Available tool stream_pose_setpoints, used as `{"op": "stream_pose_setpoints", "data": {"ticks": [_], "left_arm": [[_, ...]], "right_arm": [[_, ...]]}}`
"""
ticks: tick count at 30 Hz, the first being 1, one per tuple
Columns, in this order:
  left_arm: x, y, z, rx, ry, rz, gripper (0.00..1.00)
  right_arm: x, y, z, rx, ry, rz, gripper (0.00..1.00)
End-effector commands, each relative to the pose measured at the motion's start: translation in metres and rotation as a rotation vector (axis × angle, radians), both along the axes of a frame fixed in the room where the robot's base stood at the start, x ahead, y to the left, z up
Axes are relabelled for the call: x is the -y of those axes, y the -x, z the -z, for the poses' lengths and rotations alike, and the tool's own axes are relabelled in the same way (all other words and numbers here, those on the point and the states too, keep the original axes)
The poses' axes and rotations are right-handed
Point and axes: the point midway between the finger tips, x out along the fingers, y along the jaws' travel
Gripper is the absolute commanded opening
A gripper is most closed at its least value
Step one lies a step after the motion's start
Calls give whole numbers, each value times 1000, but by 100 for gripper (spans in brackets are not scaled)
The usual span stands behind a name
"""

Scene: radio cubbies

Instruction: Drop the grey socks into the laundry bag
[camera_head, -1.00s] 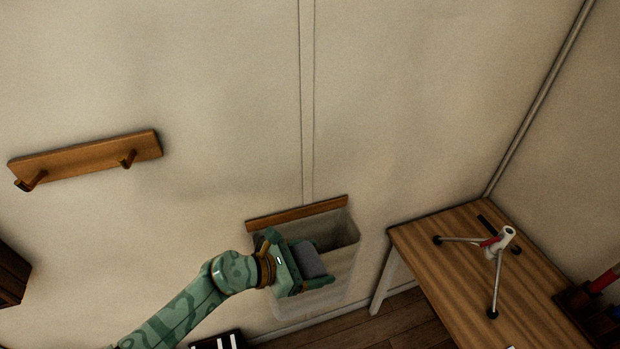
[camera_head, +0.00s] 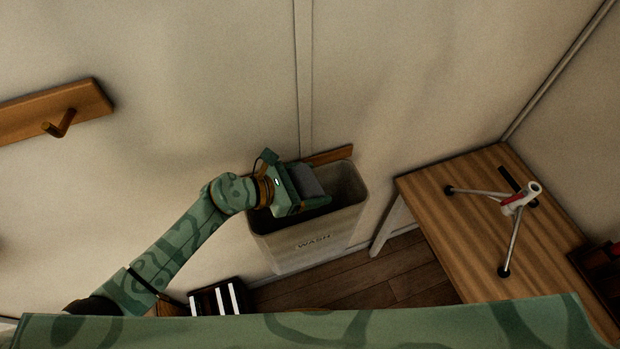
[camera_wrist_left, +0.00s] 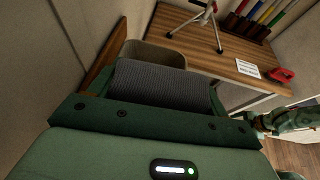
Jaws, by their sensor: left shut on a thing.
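The laundry bag (camera_head: 315,241) is a pale open-topped bag marked "WASH", hanging on the wall from a wooden strip. Its rim also shows in the left wrist view (camera_wrist_left: 152,52). My left gripper (camera_head: 308,187) is shut on the grey socks (camera_head: 305,180), a ribbed dark grey bundle that fills the space between the fingers in the left wrist view (camera_wrist_left: 160,83). In the head view the gripper and socks overlap the bag's left part and dark opening. I cannot tell exactly how high above the rim they are. My right gripper does not show clearly.
A wooden table (camera_head: 440,215) stands right of the bag, with a small white tripod (camera_head: 516,200) on it. A wooden peg rail (camera_head: 55,110) is on the wall at left. A dark box with white stripes (camera_head: 220,298) is low, left of the bag.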

Motion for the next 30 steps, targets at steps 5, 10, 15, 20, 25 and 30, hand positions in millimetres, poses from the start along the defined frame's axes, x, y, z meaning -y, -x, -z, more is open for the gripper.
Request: {"op": "stream_pose_setpoints", "data": {"ticks": [5,10,15,20,25,30], "left_arm": [[0,0,10,1,0,0,55],[0,0,8,1,0,-1,55],[0,0,8,1,0,-1,100],[0,0,8,1,0,-1,100],[-2,0,8,1,-1,-1,100],[-22,8,-1,3,-4,0,100]], "right_arm": [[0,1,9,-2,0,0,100],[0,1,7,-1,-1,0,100],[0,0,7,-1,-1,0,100],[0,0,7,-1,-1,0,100],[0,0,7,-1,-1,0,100],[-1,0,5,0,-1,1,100]]}}
